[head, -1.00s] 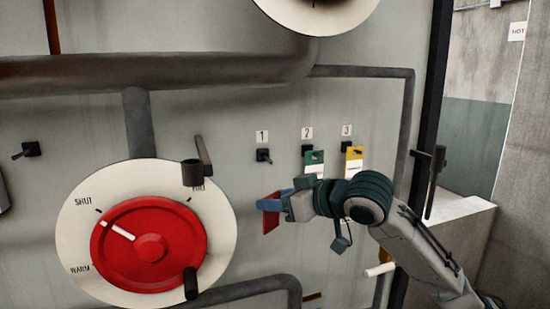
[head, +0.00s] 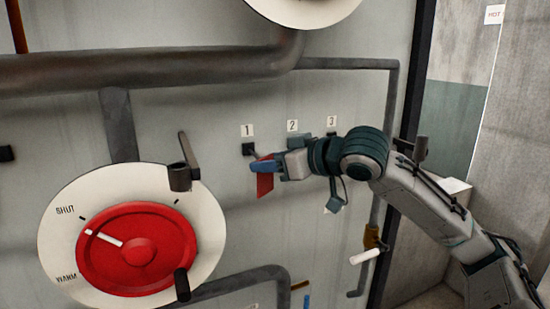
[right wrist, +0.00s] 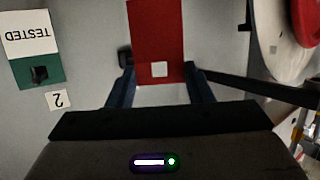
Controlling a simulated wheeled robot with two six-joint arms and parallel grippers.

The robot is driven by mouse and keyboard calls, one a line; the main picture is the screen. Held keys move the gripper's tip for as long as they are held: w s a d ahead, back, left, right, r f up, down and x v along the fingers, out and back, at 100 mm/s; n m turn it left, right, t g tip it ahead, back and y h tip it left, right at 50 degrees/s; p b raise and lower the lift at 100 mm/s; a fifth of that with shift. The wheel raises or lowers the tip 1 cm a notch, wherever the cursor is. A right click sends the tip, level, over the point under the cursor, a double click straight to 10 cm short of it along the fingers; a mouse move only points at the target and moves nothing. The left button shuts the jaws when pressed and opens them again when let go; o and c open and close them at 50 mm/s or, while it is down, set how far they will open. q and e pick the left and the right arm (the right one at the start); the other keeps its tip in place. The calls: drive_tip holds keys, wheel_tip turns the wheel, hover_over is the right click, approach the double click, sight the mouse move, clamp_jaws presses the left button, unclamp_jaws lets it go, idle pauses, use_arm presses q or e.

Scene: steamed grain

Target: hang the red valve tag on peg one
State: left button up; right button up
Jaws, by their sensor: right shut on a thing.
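The red valve tag (head: 265,184) hangs from my right gripper (head: 264,166), which is shut on its upper end. In the right wrist view the red tag (right wrist: 158,35) is between the two fingers (right wrist: 158,85), with a pale square near the gripped end. Peg one (head: 249,149), a small dark peg under the label 1 (head: 247,130), is just above and left of the fingertips in the head view. The tag is not seen on the peg; the depth gap is unclear. My left gripper is out of view.
Labels 2 (head: 292,126) and 3 (head: 331,122) show above my right arm, which hides much below them. A green and white TESTED tag (right wrist: 33,35) hangs by label 2 in the right wrist view. A red valve wheel (head: 137,252) and pipes (head: 150,72) stand out left and above.

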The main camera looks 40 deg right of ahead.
sight(255, 154)
drive_tip(key=shift+w+d+p, duration=0.25)
drive_tip(key=shift+w+p, duration=0.5)
drive_tip(key=shift+w, duration=0.25)
drive_tip(key=shift+w+d+f+p, duration=0.1)
drive_tip(key=shift+w+d+p, duration=0.1)
drive_tip(key=shift+w+p, duration=0.55)
drive_tip(key=shift+w+d+f+p, duration=0.1)
drive_tip(key=shift+w+d+p, duration=0.1)
drive_tip(key=shift+w+p, duration=0.55)
drive_tip(key=shift+w+d+f+p, duration=0.1)
drive_tip(key=shift+w+d+p, duration=0.2)
drive_tip(key=shift+w, duration=0.75)
drive_tip(key=shift+a, duration=0.1)
drive_tip(key=o, duration=1.1)
drive_tip(key=shift+c, duration=0.2)
drive_tip(key=shift+s, duration=0.1)
